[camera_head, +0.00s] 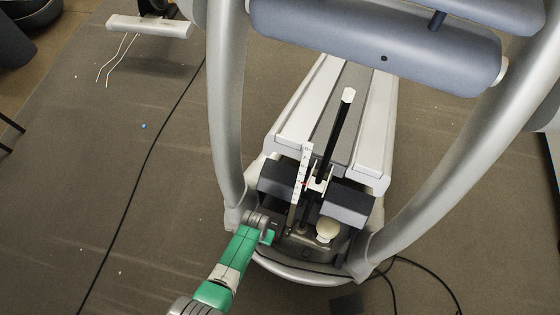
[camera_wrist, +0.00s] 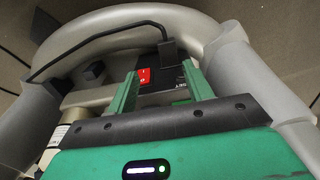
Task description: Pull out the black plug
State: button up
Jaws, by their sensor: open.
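In the wrist view the black plug (camera_wrist: 168,52) stands in a dark socket panel (camera_wrist: 172,75), beside a red rocker switch (camera_wrist: 144,77). Its black cable (camera_wrist: 90,42) arcs up and away to the left along the grey frame. My gripper (camera_wrist: 160,80) is open, with its two green fingers apart. The switch and the plug show between and beyond the fingertips, and nothing is held. In the head view my gripper (camera_head: 268,236) is at the lower left of the machine's base. The plug cannot be made out there.
The machine's curved grey tube (camera_wrist: 215,35) arches around the socket area. Its side tubes (camera_head: 227,120) rise to the left and right in the head view. A pale round knob (camera_head: 327,230) stands right of my gripper. A black cable (camera_head: 150,160) crosses the open floor.

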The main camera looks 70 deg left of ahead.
jog(key=shift+s+a+f, duration=0.1)
jog(key=shift+s+a, duration=0.1)
jog(key=shift+s, duration=0.1)
jog(key=f+b, duration=0.4)
jog(key=f, duration=0.1)
jog(key=f+b, duration=0.2)
jog(key=shift+s+a+f, duration=0.2)
jog(key=shift+s+f, duration=0.1)
jog(key=shift+f, duration=0.1)
jog(key=shift+r, duration=0.1)
grip_shut()
jog(key=shift+s+d+r+p, duration=0.15)
jog(key=shift+s+d+p, duration=0.15)
jog(key=shift+p, duration=0.2)
jog(key=shift+s+d, duration=0.45)
jog(key=shift+d, duration=0.15)
grip_release()
